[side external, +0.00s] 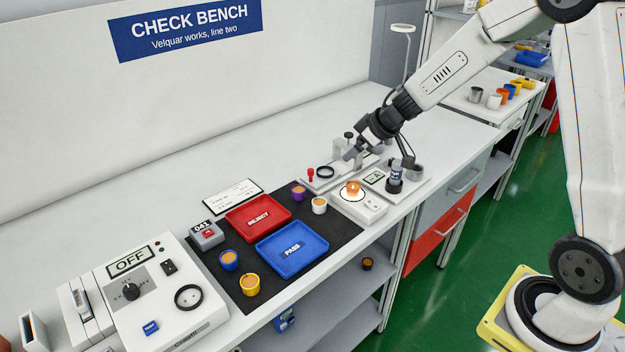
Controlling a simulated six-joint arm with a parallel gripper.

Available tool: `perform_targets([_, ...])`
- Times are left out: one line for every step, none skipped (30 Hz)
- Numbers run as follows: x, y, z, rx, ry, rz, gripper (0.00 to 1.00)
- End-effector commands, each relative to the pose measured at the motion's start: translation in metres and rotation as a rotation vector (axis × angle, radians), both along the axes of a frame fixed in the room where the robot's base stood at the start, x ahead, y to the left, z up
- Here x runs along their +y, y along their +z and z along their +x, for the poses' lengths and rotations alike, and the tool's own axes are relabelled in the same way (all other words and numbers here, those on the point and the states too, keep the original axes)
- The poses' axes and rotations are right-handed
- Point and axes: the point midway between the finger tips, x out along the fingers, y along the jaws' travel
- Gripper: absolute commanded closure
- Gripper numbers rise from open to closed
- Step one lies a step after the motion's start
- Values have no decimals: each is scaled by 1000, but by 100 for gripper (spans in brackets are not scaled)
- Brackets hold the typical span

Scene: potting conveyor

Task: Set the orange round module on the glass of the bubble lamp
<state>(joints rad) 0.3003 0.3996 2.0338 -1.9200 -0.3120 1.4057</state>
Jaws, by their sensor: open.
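The orange round module (354,187) appears to sit upright on the round, dark-ringed glass of the bubble lamp (369,210), a low white box at the right end of the black mat. A bright glow shows around its base. Whether it is exactly centred is too small to tell. My gripper (352,152) is open, above and behind the module and apart from it, with nothing visible between its fingers. The fingers are small and partly merge with the fixture behind them.
Purple (298,192), white (319,205), blue (229,261) and yellow (250,285) modules stand around the red REJECT tray (232,229) and blue PASS tray (273,266). A fixture with a red knob (311,174) stands behind the lamp. A dark cylinder (395,176) stands right.

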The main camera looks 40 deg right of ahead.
Motion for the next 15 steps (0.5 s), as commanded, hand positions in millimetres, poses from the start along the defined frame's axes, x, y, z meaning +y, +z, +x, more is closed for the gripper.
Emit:
perform_targets([4,3,-1,-16,-14,-5,10])
perform_targets([6,5,-3,-24,-26,-8,10])
perform_targets([8,6,-4,-34,-39,-13,10])
perform_targets([10,8,-5,-41,-51,-17,10])
perform_targets([11,9,-7,-45,-61,-22,10])
perform_targets([12,10,-9,-50,-77,-27,10])
perform_targets([14,11,-12,-54,-88,-32,10])
perform_targets([15,11,-14,-55,-100,-36,10])
perform_targets([17,12,-17,-55,-115,-43,10])
perform_targets([17,12,-20,-54,-128,-47,10])
perform_targets([18,12,-23,-53,-139,-52,10])
perform_targets([20,12,-27,-48,-154,-58,10])
perform_targets([21,12,-31,-45,-164,-63,10])
perform_targets([22,12,-34,-40,-176,-67,10])
perform_targets([24,11,-39,-31,-190,-73,10])
